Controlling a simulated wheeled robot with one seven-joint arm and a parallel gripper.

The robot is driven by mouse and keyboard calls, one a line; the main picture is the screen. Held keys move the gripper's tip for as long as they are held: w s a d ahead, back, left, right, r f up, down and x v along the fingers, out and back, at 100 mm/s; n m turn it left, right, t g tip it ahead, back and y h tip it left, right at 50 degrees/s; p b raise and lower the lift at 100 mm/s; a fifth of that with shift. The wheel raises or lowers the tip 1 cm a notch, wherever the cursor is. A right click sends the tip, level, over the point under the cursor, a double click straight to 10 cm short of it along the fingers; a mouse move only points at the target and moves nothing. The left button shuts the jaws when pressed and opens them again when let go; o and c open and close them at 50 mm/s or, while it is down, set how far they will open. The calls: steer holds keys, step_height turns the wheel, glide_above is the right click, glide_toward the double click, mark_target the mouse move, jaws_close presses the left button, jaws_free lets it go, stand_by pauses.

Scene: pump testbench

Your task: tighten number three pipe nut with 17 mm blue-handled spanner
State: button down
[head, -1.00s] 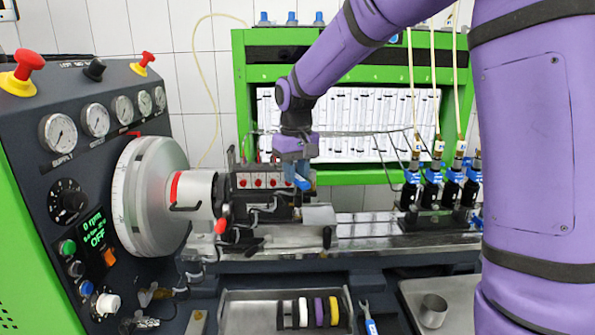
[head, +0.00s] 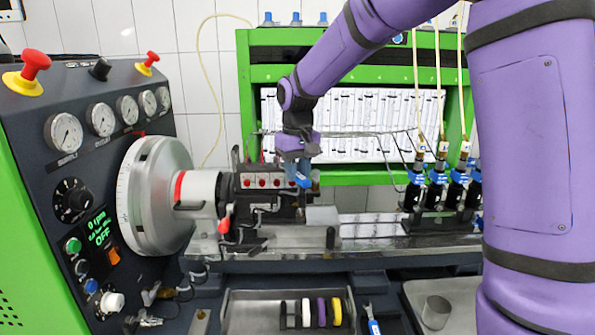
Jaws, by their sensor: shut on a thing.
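My gripper (head: 299,160) hangs from my purple arm at the right end of the pump (head: 262,182), pointing down. It is shut on a blue-handled spanner (head: 302,180); only a short blue part shows below the jaws. The spanner's jaw end and its size mark cannot be made out. The pump is a dark block with a row of red-marked outlets and thin metal pipes at its top. The number three pipe nut cannot be told apart at this size, nor whether the spanner touches a nut.
The flywheel (head: 152,195) and control panel (head: 75,150) stand left. Blue-topped injectors (head: 437,188) stand right, with thin pipes crossing behind my gripper. A tray (head: 262,312) in front holds several coloured rings; another spanner (head: 371,320) lies beside it. A metal cup (head: 436,312) stands front right.

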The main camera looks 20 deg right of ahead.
steer(key=shift+w+a, duration=0.15)
steer(key=shift+w, duration=0.85)
steer(key=shift+w+a, duration=0.1)
steer(key=shift+w, duration=0.9)
stand_by(1.5)
steer(key=shift+a, duration=0.2)
stand_by(0.7)
steer(key=w+a+m, duration=0.2)
steer(key=a+m, duration=0.4)
steer(key=m, duration=0.4)
steer(key=shift+w+a, duration=0.2)
steer(key=shift+a, duration=0.2)
stand_by(1.2)
steer(key=shift+d, duration=0.1)
stand_by(0.4)
steer(key=shift+s+d+n, duration=0.3)
steer(key=shift+n, duration=0.2)
